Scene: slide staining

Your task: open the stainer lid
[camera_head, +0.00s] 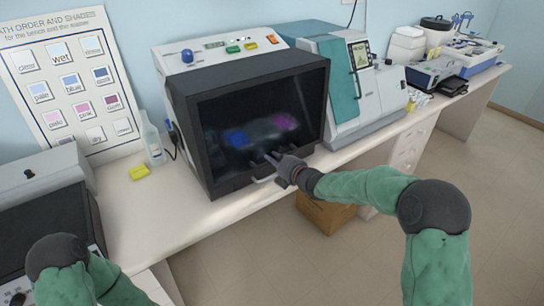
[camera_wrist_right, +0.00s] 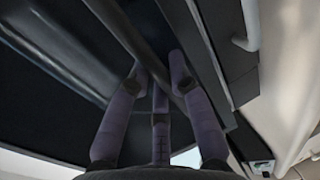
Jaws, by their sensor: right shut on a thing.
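The stainer (camera_head: 250,120) is a dark box with a glass front lid on the bench. Blue and purple patches show dimly through the glass. The lid looks down over the front in the head view. A pale handle bar (camera_head: 264,179) shows at the lid's lower edge. My right gripper (camera_head: 277,162) is at this lower edge, shut on the handle. In the right wrist view its fingers (camera_wrist_right: 158,78) close around a dark bar beneath a dark panel. My left arm shows at lower left, but its gripper is out of frame.
A teal and white machine (camera_head: 345,85) stands close right of the stainer. A cardboard box (camera_head: 325,212) stands on the floor below. Open floor lies right of my arm.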

